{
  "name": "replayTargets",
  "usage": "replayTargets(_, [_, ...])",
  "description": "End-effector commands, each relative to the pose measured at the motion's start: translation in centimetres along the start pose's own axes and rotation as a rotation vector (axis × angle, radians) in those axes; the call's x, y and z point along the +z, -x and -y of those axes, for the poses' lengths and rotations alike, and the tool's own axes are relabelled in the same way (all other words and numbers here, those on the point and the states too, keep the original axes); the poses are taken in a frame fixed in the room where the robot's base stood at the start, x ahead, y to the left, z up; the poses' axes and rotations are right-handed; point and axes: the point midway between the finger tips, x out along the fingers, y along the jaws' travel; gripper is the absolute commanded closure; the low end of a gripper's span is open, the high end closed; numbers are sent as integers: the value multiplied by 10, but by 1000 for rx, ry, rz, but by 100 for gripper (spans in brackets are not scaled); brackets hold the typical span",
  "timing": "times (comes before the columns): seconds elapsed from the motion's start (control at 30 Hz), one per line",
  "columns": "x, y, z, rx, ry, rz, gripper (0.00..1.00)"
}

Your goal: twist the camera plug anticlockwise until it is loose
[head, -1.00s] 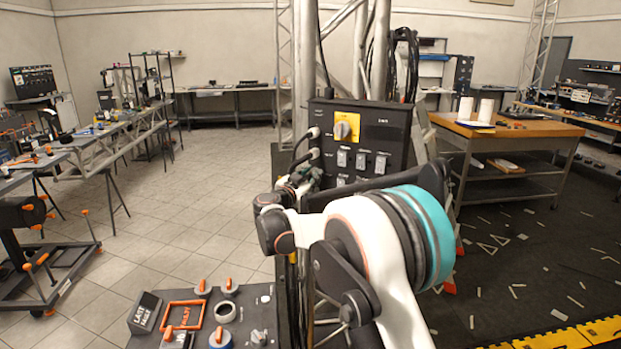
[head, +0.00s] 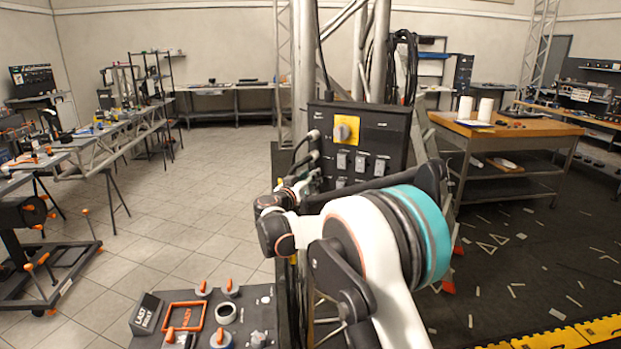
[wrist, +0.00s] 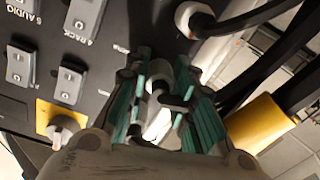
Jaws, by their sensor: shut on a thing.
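The camera plug (wrist: 158,88) is a pale, rounded plug between my finger pads in the wrist view; no label on it can be read. My gripper (wrist: 164,68) has teal-lined fingers shut on it from both sides. In the head view my gripper (head: 303,184) is at the left side of the dark power box (head: 385,128), low down, and mostly hidden behind my arm. The plug itself cannot be made out there. Whether it is still seated is hidden by the fingers.
Another plug (wrist: 192,18) with a thick black cable sits close to my fingers. The box face carries switches and a rotary knob (head: 343,131) on a yellow plate. A control panel (head: 235,315) stands in front at lower left. A wooden bench (head: 505,128) stands at right.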

Motion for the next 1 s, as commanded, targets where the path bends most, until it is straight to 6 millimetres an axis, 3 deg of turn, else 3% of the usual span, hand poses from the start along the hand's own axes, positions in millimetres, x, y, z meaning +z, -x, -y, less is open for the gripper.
replayTargets(0.4, [-1, 0, 0, 1, 261, 6, 100])
replayTargets(1.0, [-1, 0, 0, 1, 333, 8, 100])
